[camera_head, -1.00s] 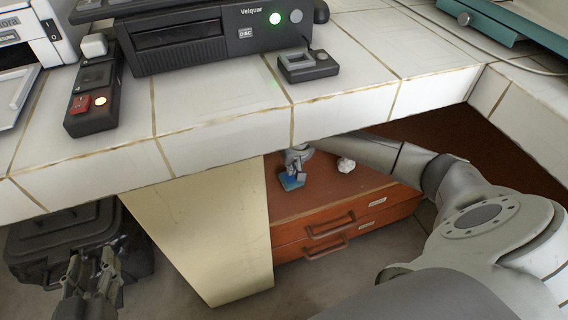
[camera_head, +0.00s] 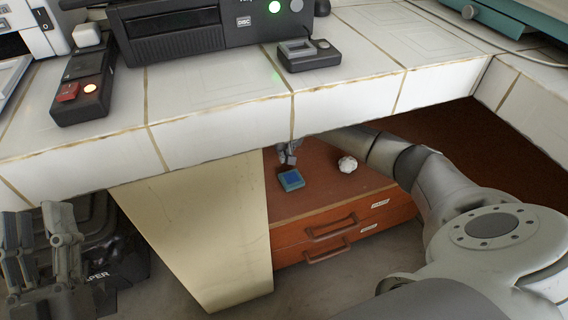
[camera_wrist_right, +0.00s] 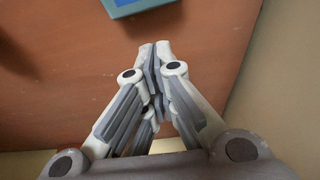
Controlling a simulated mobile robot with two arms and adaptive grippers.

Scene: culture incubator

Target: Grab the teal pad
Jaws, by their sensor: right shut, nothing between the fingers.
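The teal pad (camera_head: 291,180), with a blue centre, lies on the red-brown top of the low drawer unit under the bench. Its edge also shows at the top of the right wrist view (camera_wrist_right: 135,6). My right gripper (camera_head: 287,160) is just behind the pad in the head view, partly hidden by the bench edge. In the right wrist view its fingertips (camera_wrist_right: 154,46) meet, with nothing between them, and are apart from the pad. My left gripper (camera_head: 38,222) is at the lower left with its fingers apart and empty.
A cream panel (camera_head: 205,225) stands to the left. A black case (camera_head: 120,255) is behind my left gripper.

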